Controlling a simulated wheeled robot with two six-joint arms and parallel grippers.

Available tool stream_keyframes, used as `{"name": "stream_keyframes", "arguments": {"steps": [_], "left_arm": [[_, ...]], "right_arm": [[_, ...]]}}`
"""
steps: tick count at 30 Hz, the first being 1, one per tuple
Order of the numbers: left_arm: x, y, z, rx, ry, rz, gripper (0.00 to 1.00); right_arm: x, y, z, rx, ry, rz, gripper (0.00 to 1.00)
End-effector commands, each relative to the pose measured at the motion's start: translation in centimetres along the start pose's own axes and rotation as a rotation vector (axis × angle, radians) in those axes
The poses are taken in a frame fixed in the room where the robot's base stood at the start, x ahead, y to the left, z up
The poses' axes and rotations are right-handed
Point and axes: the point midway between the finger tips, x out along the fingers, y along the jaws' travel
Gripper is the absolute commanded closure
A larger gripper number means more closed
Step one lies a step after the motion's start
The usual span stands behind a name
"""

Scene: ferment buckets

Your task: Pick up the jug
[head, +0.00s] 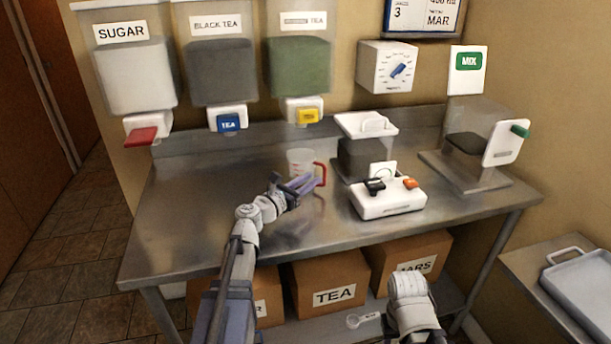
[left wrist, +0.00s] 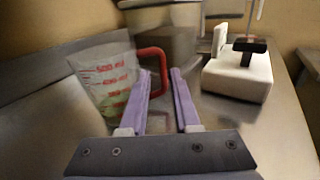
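The jug (head: 299,160) is a clear measuring jug with red markings and a red handle, upright on the steel table below the tea dispensers. In the left wrist view the jug (left wrist: 110,82) stands left of my fingers, with its red handle (left wrist: 160,58) at the fingertips. My left gripper (head: 306,184) is open, its purple fingers apart. In the left wrist view the handle's outer side shows in the gap of my left gripper (left wrist: 161,73); I cannot tell whether a finger touches it. Of my right arm only a white link shows at the bottom; its gripper is out of view.
A white control box (head: 388,200) with black and orange switches stands right of the jug, before a lidded dark container (head: 364,155). The MIX dispenser (head: 478,140) is further right. Sugar (head: 137,77) and tea dispensers (head: 222,72) hang behind. The table's left part is clear.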

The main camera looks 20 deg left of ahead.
Motion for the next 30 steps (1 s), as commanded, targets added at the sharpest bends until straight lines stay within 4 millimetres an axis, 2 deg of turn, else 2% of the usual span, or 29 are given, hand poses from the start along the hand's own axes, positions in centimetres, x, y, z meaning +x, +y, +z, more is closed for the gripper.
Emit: {"name": "stream_keyframes", "arguments": {"steps": [3, 11, 17, 21, 28, 30], "left_arm": [[1.4, 0.0, -0.1, 0.001, 0.001, -0.004, 0.7], [2.3, -0.1, -0.4, 0.003, 0.001, -0.003, 0.7], [5.0, -0.2, -1.3, 0.003, 0.001, -0.004, 0.7], [6.7, -0.2, -0.9, 0.003, 0.001, -0.004, 0.7], [6.7, -0.3, -0.9, 0.003, 0.001, -0.003, 0.7], [6.7, -0.3, -0.9, 0.003, 0.001, -0.003, 0.78]], "right_arm": [[0.1, 0.0, 0.0, 0.0, 0.0, 0.0, 0.5], [0.4, 0.0, 0.0, 0.0, 0.0, 0.0, 0.5], [1.2, -0.1, -0.1, 0.0, 0.0, 0.0, 0.5], [0.9, -0.1, -0.1, 0.0, 0.0, 0.0, 0.5], [0.9, -0.1, -0.1, 0.0, 0.0, 0.0, 0.5], [0.9, -0.1, -0.1, 0.0, 0.0, 0.0, 0.5]]}}
